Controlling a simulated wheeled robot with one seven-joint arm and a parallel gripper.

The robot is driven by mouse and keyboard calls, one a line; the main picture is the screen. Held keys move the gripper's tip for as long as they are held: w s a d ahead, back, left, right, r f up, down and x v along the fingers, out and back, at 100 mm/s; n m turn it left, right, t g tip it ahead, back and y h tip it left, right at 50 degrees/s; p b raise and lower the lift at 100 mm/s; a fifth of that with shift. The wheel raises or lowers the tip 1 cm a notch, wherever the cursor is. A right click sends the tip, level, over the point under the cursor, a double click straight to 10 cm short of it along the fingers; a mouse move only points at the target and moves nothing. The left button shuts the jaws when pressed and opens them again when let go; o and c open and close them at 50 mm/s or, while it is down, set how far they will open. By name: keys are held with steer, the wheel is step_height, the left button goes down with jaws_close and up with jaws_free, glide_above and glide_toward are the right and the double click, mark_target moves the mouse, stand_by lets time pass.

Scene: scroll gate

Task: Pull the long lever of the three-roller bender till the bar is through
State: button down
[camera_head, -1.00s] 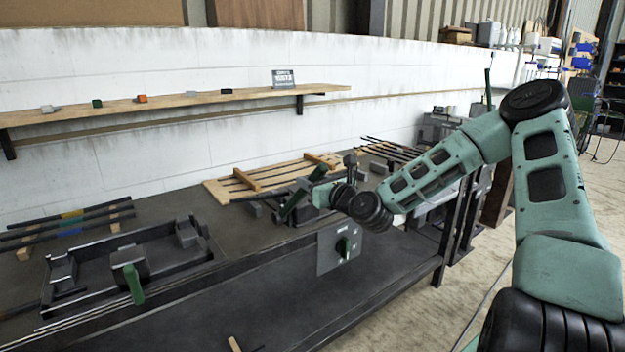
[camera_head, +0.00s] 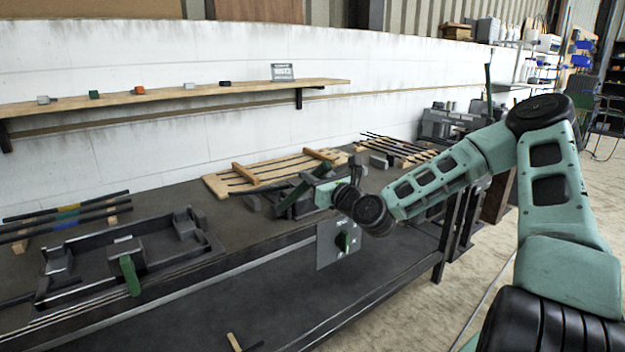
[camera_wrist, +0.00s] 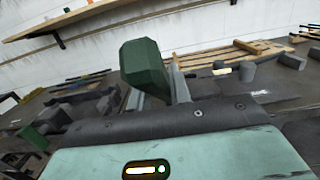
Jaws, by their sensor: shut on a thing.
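The bender (camera_head: 290,208) is a small dark machine on the bench near its right part, partly hidden by my wrist. Its green lever (camera_head: 303,188) slants up to the right beside my gripper (camera_head: 322,194). In the wrist view the lever's dark green end (camera_wrist: 145,68) stands between the grey fingers of my gripper (camera_wrist: 155,92), which is shut on it. The rollers are too small and covered to make out. I cannot tell how far the bar is through them.
A long dark fixture with a green handle (camera_head: 130,275) stands on the bench at left. A slatted wooden rack (camera_head: 222,186) lies behind the bender. A wooden shelf (camera_head: 170,95) runs along the wall.

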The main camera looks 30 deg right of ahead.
steer(key=shift+s+f, duration=0.1)
steer(key=shift+f, duration=0.15)
steer(key=c, duration=1.3)
jaws_free()
steer(key=shift+r, duration=0.1)
steer(key=s+p, duration=0.1)
steer(key=s, duration=0.2)
steer(key=s+d+p, duration=0.1)
steer(key=s+p, duration=0.1)
steer(key=s, duration=0.1)
steer(key=s+p, duration=0.2)
steer(key=s, duration=0.1)
steer(key=shift+s+d+r, duration=0.1)
steer(key=shift+d, duration=0.1)
steer(key=shift+s+p, duration=0.1)
steer(key=shift+p, duration=0.75)
